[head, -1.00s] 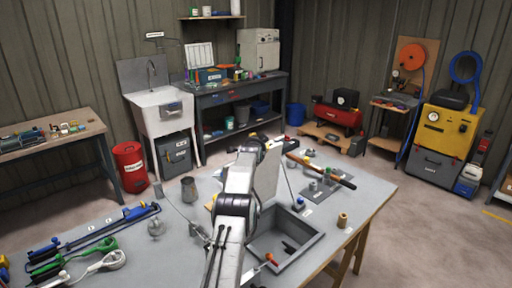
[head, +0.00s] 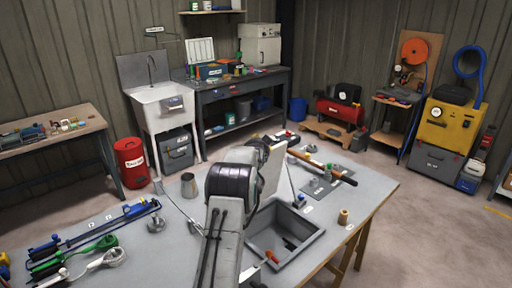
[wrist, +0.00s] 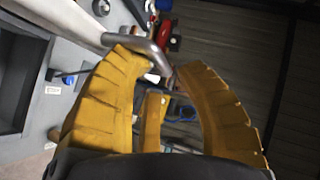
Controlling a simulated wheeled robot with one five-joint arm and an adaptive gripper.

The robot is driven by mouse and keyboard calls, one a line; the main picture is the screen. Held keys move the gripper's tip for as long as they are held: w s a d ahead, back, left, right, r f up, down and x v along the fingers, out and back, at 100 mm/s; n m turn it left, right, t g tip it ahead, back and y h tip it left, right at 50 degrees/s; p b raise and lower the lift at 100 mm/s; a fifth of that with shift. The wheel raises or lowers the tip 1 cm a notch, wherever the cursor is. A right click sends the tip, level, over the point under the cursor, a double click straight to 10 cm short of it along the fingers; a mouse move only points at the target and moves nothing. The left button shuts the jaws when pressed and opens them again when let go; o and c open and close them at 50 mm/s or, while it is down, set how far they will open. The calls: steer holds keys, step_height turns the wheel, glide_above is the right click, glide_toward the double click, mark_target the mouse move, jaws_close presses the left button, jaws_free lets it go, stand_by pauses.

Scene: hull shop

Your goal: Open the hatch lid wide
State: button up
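The hatch lid (head: 272,174) is a pale grey panel standing about upright at the far left edge of the grey hatch frame (head: 312,244). The opening below it is uncovered. A bent metal handle (wrist: 137,43) shows in the wrist view. My gripper (wrist: 166,70) has its two yellow fingers curved inward, with the bent end of the handle between their tips; it looks shut on the handle. In the head view my arm hides the gripper and part of the lid.
The hatch stands on a grey bench (head: 372,190).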

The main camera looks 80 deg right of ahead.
steer(key=r+v, duration=0.1)
steer(key=v, duration=0.6)
steer(key=shift+w, duration=0.8)
steer(key=shift+c, duration=0.3)
